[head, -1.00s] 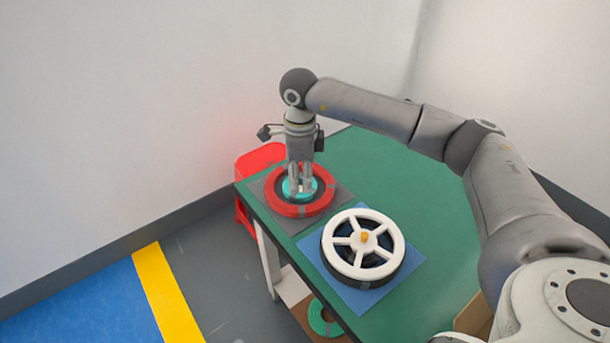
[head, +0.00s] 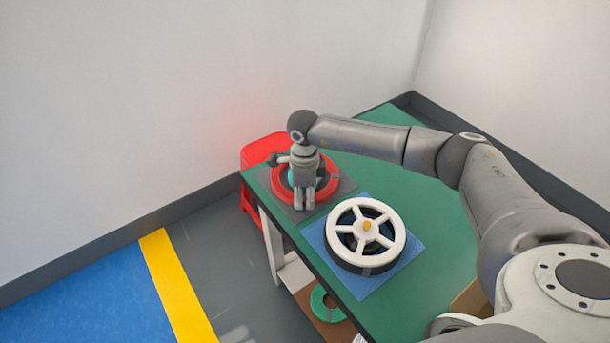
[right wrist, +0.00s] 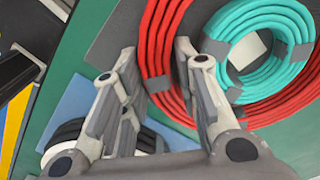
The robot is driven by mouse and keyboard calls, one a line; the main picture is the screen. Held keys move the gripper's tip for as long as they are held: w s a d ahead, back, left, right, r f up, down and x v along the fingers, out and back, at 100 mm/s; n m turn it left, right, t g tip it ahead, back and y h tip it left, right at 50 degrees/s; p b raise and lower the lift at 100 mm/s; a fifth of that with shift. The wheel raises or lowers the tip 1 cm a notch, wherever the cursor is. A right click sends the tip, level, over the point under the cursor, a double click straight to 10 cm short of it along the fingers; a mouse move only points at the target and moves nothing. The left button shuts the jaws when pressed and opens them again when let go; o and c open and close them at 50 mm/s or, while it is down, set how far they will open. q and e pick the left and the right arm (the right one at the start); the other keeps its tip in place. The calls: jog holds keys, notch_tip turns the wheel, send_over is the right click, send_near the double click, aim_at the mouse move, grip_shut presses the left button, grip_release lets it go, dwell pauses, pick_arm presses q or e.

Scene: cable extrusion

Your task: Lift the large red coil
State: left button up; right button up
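The large red coil (head: 334,178) lies flat on a grey mat (head: 346,190) at the table's far left corner. In the right wrist view the red coil (right wrist: 160,70) shows several strands bound with grey tape. A smaller teal coil (right wrist: 240,22) lies inside its ring. My right gripper (head: 304,206) points down over the coil's near side. In the right wrist view its fingers (right wrist: 156,50) are apart, one outside the ring and one on its inner side, with red strands between them. Whether they touch the strands is unclear. My left gripper is out of view.
A white-spoked reel (head: 366,236) with dark cable stands on a blue mat (head: 400,262), close to the red coil. A red stool (head: 262,150) is beyond the table's left edge. A green coil (head: 322,305) lies below the table. The green tabletop (head: 385,125) behind is clear.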

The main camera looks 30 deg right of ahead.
jog(key=shift+c, duration=0.4)
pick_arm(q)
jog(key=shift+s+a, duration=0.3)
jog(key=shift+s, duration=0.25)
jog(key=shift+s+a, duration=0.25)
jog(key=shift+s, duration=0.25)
pick_arm(e)
jog(key=shift+r, duration=0.1)
grip_shut()
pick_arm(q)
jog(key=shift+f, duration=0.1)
